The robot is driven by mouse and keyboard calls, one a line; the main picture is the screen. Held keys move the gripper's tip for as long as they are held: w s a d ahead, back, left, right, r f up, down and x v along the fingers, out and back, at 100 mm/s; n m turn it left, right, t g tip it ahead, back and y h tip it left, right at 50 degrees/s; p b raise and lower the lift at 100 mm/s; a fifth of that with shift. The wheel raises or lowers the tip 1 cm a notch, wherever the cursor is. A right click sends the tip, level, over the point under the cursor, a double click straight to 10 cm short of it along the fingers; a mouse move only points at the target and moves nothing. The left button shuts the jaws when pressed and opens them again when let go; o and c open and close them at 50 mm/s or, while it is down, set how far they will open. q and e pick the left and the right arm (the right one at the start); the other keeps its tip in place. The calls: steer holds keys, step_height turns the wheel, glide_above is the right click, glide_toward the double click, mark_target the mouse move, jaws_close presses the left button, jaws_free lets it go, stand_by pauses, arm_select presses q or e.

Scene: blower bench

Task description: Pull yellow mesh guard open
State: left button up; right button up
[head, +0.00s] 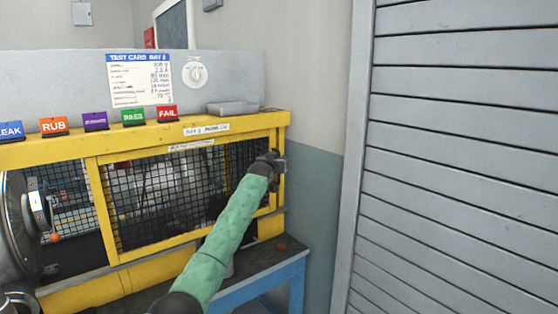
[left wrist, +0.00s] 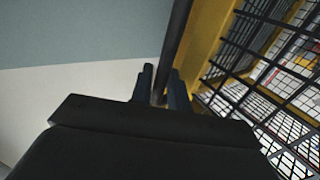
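The yellow mesh guard (head: 100,205) is a yellow frame with black wire mesh across the front of the bench housing. It looks closed, flush with the housing. My left gripper (head: 277,162), on the green-sleeved arm, is at the guard's right end. In the left wrist view, its two dark fingers (left wrist: 161,88) stand on either side of a dark upright handle bar (left wrist: 176,40) and look closed around it. The guard's yellow edge (left wrist: 206,40) and mesh (left wrist: 262,75) are just right of the bar. My arm hides part of the mesh in the head view. My right gripper is not in view.
Coloured label blocks, such as the red FAIL one (head: 167,113), and a grey tray (head: 232,108) sit on the yellow top ledge. A blue-legged table (head: 262,278) is below right. A grey slatted shutter (head: 460,160) fills the right side. A large round dark part (head: 14,225) is at left.

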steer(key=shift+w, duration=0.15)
